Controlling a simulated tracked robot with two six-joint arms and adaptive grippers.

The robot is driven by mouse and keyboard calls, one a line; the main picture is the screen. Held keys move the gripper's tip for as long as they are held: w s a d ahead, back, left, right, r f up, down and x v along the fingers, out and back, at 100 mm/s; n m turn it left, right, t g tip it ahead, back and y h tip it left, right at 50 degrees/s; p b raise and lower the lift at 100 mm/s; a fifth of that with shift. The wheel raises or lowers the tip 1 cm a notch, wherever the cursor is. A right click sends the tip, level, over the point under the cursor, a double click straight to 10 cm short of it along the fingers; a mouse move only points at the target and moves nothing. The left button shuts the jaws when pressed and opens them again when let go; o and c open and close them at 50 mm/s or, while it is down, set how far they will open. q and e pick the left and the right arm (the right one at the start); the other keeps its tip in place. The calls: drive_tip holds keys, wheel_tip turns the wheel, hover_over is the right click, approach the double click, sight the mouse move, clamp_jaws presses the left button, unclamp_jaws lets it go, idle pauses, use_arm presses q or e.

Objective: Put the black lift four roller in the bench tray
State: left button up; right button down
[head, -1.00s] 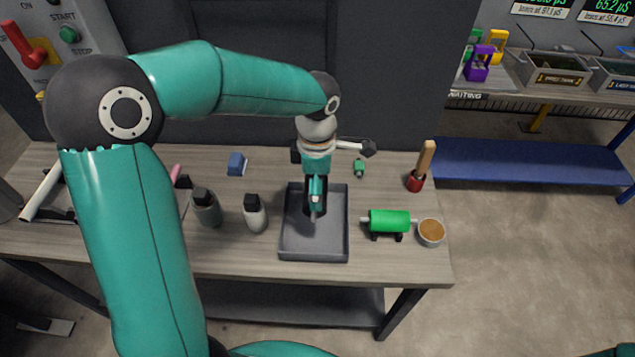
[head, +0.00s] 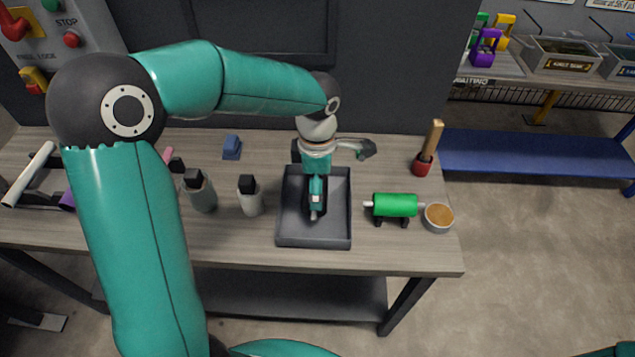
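The bench tray (head: 287,232) is a shallow dark grey tray in the middle of the bench. My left gripper (head: 314,214) points down over the tray, seen from above along the wrist. Its fingers are small and partly hidden by the wrist, so I cannot tell whether they are open or shut, or hold anything. I cannot make out a black roller on the bench or in the visible part of the tray. My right gripper is not in view.
Right of the tray, a green roller (head: 395,205) lies on a small black stand, beside a cup of brown paste (head: 438,217) and a wooden-handled brush (head: 428,148). Black-capped bottles (head: 251,197) stand left of the tray. A blue block (head: 232,147) lies behind them.

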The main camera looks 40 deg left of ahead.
use_arm(q)
drive_tip(key=shift+f, duration=0.1)
drive_tip(key=o, duration=1)
drive_tip(key=shift+o, duration=0.2)
wheel_tip(320, 180, up, 12)
idle(0.4)
